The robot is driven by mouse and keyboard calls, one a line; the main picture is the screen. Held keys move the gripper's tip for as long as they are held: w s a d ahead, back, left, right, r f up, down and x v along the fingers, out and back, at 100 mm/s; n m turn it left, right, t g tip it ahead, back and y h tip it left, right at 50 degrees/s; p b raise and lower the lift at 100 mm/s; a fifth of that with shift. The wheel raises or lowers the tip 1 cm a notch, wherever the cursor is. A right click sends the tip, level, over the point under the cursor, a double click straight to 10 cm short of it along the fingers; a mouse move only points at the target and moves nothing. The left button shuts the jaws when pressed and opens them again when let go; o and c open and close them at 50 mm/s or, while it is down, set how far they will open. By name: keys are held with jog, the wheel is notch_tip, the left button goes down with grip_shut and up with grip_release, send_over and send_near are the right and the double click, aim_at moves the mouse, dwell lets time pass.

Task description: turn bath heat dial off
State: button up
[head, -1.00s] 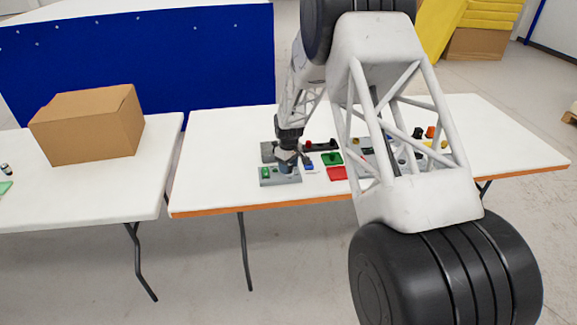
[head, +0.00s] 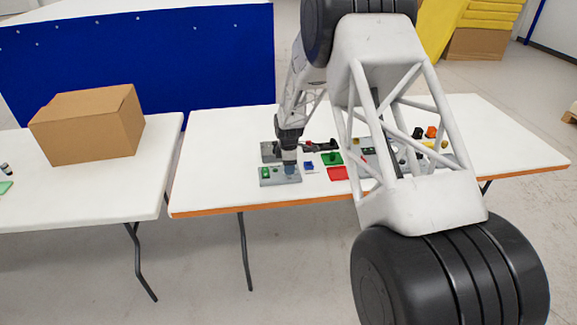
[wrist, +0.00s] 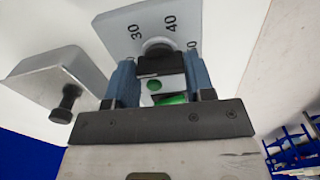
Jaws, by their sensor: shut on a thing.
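The bath heat dial's pale grey plate (wrist: 122,30) shows at the top of the wrist view, marked with 30 and 40. The dial's dark knob (wrist: 160,65) is between the two blue-grey fingers of my gripper (wrist: 160,78), which is shut on it. Grey and green parts show just below the knob. In the head view my gripper (head: 289,169) points down onto the right part of a grey base (head: 281,181) and hides the dial there. A green part (head: 265,172) sits at the base's left. The dial's pointer setting cannot be read.
A grey block with a black knob (wrist: 66,98) stands left of the dial in the wrist view. Blue (head: 309,166), green (head: 332,158) and red (head: 338,173) pieces lie to the right on the white table (head: 215,180). A cardboard box (head: 90,125) is on the left table.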

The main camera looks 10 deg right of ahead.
jog(key=shift+n, duration=0.4)
jog(key=o, duration=0.9)
jog(key=shift+r, duration=0.15)
jog(key=shift+r, duration=3.8)
jog(key=shift+r, duration=0.1)
